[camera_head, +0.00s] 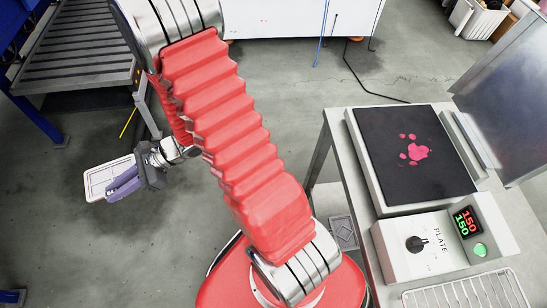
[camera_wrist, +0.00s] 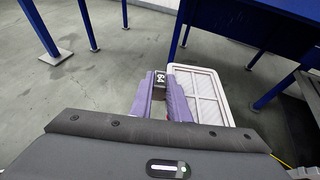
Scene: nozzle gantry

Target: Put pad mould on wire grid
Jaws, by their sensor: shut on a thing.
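The pad mould (camera_head: 101,180) is a flat, pale, framed plate held out at the left in the head view, over the floor. My gripper (camera_head: 124,184), with purple fingers, is shut on it at one edge. In the wrist view the mould (camera_wrist: 211,88) shows a white rim and divided panels, to the right of my gripper (camera_wrist: 160,88). A dark tab marked 64 (camera_wrist: 160,77) sits between the purple fingers. The wire grid (camera_head: 468,291) lies at the bottom right of the head view, partly cut off by the frame, far from my gripper. Nothing visible rests on it.
A heated plate with a black surface (camera_head: 395,172) and pink paw print stands on a bench at right. Its control box (camera_head: 425,262) reads 150 twice and has a green light. A roller conveyor (camera_head: 75,45) and blue posts (camera_wrist: 39,27) stand nearby.

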